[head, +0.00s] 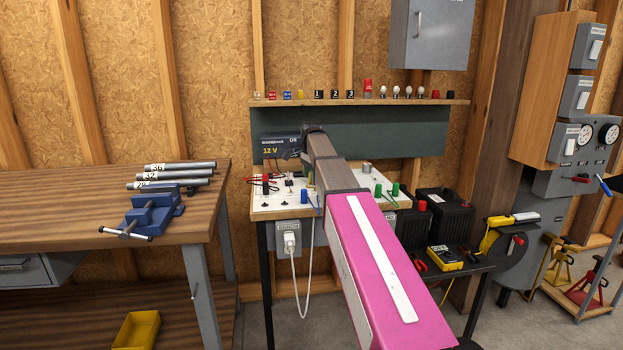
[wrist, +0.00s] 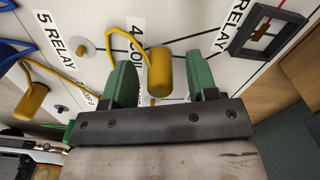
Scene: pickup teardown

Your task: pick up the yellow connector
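A yellow cylindrical connector (wrist: 160,72) with a yellow wire loop is in the middle of the wrist view, over the white board (wrist: 205,18) by the "4" label. My gripper (wrist: 161,62) is open, with one green finger to each side of this connector. Gaps show between it and both fingers. A second yellow connector (wrist: 32,98), also with a yellow wire, is at the left, outside the fingers. In the head view my arm reaches over the white board (head: 268,208); my fingers and the connector between them cannot be made out there.
A dark square frame (wrist: 262,32) stands on the board at the right of the wrist view. In the head view, a shelf (head: 360,102) with small parts runs above the board. A workbench (head: 80,205) with a blue vise (head: 150,212) is at the left.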

